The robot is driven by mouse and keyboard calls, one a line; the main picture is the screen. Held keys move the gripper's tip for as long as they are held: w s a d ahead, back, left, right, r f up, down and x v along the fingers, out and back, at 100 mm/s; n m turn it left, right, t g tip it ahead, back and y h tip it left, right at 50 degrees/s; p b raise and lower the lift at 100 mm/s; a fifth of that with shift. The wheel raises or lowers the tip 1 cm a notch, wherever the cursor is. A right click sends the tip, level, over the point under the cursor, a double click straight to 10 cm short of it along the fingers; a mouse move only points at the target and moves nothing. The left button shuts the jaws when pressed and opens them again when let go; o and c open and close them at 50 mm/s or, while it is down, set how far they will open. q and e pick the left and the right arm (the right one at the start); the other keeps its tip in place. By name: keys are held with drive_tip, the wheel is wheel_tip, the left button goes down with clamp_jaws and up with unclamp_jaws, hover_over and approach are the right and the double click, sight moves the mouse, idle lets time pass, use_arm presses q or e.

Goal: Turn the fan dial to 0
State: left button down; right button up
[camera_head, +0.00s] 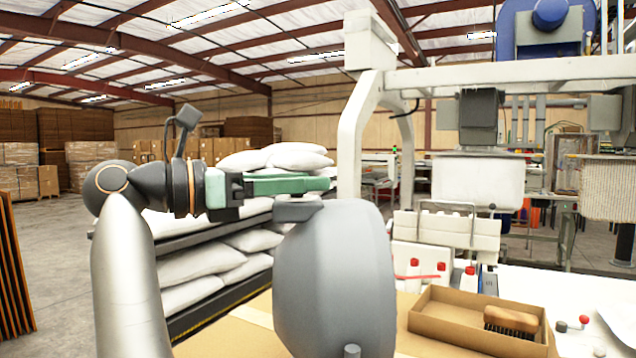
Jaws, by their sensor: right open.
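My right gripper (318,186), with green fingers, is in the middle of the view and points to the right. It is open, and I see nothing held in it; one finger overlaps the other from this angle. My left gripper is not in view. I cannot make out a fan dial. A blue blower-like machine (520,35) is at the top right, well apart from the gripper, and no dial shows on it. A large grey rounded body (335,280), which I cannot identify for sure, fills the space just below the gripper and hides what is behind it.
A cardboard tray (430,322) with a brush (510,321) lies on the table at the lower right. A white machine frame (360,130) rises behind the gripper.

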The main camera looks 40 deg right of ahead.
drive_tip(key=shift+x, duration=1.5)
drive_tip(key=shift+c, duration=0.2)
clamp_jaws()
